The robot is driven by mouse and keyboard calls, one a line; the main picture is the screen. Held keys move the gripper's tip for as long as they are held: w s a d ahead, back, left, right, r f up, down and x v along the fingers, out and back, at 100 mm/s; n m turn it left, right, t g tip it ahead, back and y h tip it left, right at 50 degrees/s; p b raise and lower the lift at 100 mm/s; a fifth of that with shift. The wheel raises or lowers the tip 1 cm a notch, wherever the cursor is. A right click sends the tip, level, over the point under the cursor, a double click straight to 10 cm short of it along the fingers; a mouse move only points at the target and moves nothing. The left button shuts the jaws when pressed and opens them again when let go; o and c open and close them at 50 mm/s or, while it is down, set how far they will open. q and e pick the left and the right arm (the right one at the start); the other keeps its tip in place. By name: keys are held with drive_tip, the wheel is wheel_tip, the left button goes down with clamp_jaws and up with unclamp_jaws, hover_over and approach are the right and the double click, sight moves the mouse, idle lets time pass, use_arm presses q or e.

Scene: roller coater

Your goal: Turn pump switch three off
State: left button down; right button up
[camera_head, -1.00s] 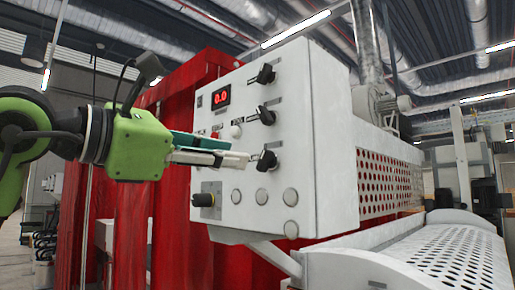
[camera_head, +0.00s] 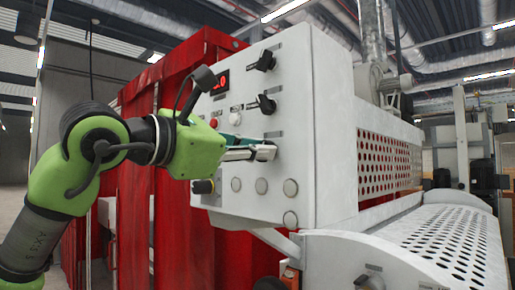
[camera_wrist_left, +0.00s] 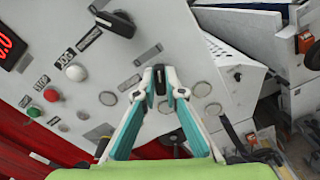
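The grey-white control panel (camera_head: 295,150) carries a column of black rotary switches. The top switch (camera_head: 265,60) and middle switch (camera_head: 265,104) show clearly. The lowest one in the column, taken as pump switch three, is mostly hidden behind my left gripper (camera_head: 270,151) in the head view. In the left wrist view its black handle (camera_wrist_left: 160,82) sits between the two fingertips of my left gripper (camera_wrist_left: 160,86), which close in on both sides and appear to touch it. The middle switch also shows in the wrist view (camera_wrist_left: 114,23). My right gripper is not in view.
A red display (camera_head: 221,82), a red button (camera_head: 214,123) and a white button (camera_head: 235,118) are on the panel near my gripper. Round grey caps (camera_head: 261,186) and a black knob (camera_head: 203,186) lie below. A perforated guard (camera_head: 388,168) stands at the right.

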use_arm(q)
drive_tip(key=shift+w+a+n+b, duration=0.1)
drive_tip(key=shift+n+b, duration=2)
drive_tip(key=shift+n, duration=0.85)
drive_tip(key=shift+a+n+b, duration=0.1)
drive_tip(key=shift+n+b, duration=1.95)
drive_tip(key=shift+n, duration=0.9)
drive_tip(key=shift+r, duration=0.1)
drive_tip(key=c, duration=2.1)
unclamp_jaws()
